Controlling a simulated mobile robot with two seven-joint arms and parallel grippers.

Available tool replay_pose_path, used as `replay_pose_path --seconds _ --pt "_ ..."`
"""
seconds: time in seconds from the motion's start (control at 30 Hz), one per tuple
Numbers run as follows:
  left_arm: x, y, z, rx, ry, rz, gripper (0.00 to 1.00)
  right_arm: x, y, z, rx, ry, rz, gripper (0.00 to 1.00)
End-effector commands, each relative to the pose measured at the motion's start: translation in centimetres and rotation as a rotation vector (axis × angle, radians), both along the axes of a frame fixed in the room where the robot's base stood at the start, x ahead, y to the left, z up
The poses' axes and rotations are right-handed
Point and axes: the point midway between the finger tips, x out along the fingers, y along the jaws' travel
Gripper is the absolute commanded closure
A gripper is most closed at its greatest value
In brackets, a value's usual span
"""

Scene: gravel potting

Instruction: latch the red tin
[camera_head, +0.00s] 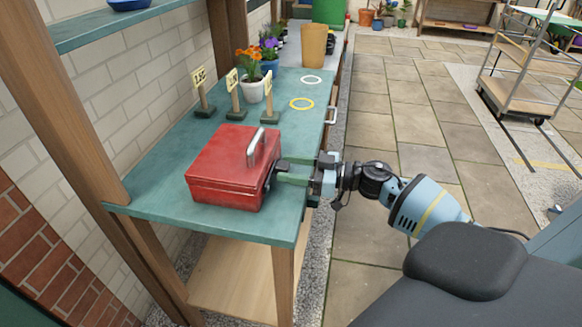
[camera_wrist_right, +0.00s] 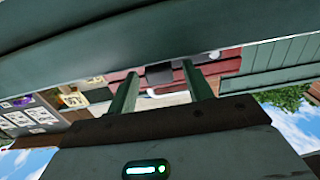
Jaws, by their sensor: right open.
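The red tin (camera_head: 228,168) sits on the near part of the teal bench, with its lid down and a silver handle (camera_head: 263,147) on top. My right gripper (camera_head: 280,171) reaches in from the right, its fingertips at the tin's right side. It is open. In the right wrist view the two green fingers (camera_wrist_right: 162,92) stand apart, with part of the red tin (camera_wrist_right: 123,75) and a dark piece, perhaps the latch (camera_wrist_right: 159,75), beyond them. I cannot tell if the fingers touch the tin or if the latch is fastened. My left gripper is not in view.
A cart (camera_head: 520,95) stands on the paving.

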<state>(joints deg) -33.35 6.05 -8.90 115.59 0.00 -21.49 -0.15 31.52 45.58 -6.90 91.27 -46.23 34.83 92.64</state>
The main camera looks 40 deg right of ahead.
Motion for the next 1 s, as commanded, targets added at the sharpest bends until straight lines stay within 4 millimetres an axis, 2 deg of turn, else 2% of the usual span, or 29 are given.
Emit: replay_pose_path --seconds 0.37,0.73,0.77,1.0 --pt "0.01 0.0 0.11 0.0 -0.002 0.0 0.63 0.41 0.32 -0.01 -0.001 0.0 -0.001 0.49" --pt "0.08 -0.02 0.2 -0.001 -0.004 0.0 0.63 0.39 0.32 -0.02 -0.001 0.0 -0.001 0.98" --pt "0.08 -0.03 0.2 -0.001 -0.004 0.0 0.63 0.39 0.32 -0.02 -0.001 0.0 -0.001 1.0" --pt "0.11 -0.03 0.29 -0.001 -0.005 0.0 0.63 0.38 0.31 0.06 -0.006 -0.004 0.0 1.0"
